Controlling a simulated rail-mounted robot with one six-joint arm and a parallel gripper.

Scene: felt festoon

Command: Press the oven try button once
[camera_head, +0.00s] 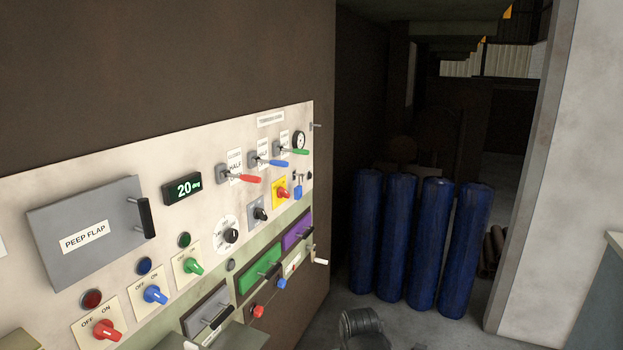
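A cream control panel (60,190) runs along the wall from the left edge to the middle of the picture. I cannot tell which control on it is the oven try button, as no readable label names it. Round red (92,299), blue (144,265) and green (184,240) pieces sit above OFF/ON switches. My gripper is not in view.
A grey PEEP FLAP door (85,235) and a display reading 20 deg (182,189) are on the panel. Red, blue and green levers (270,161) stick out at the upper right. Several blue rolls (420,240) stand beyond the panel. Grey floor (340,304) shows between.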

